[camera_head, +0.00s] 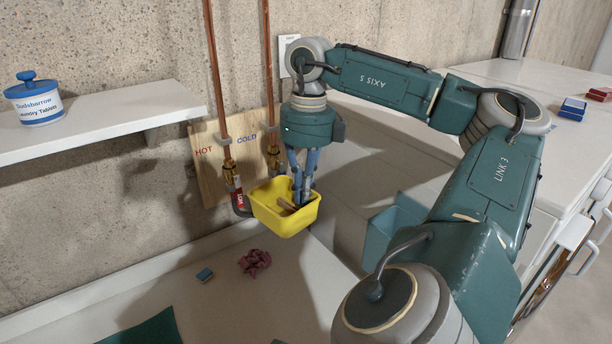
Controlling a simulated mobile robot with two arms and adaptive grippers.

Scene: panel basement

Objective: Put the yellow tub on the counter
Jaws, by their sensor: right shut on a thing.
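The yellow tub (284,222) is a small open container with a brown item inside it. It hangs in the air in front of the pipe board, above the far edge of the white surface. My right gripper (302,197) points down into the tub and is shut on it; its fingertips are partly hidden by the tub's wall. A white counter (210,289) spreads below and to the left of the tub. Another white top (495,72) lies at the right, behind my right arm. My left gripper is not in view.
A shelf (100,121) holds a blue-lidded jar (35,100). Copper pipes (216,80) run up the wall. A blue-grey bin (390,232) stands beside my arm.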

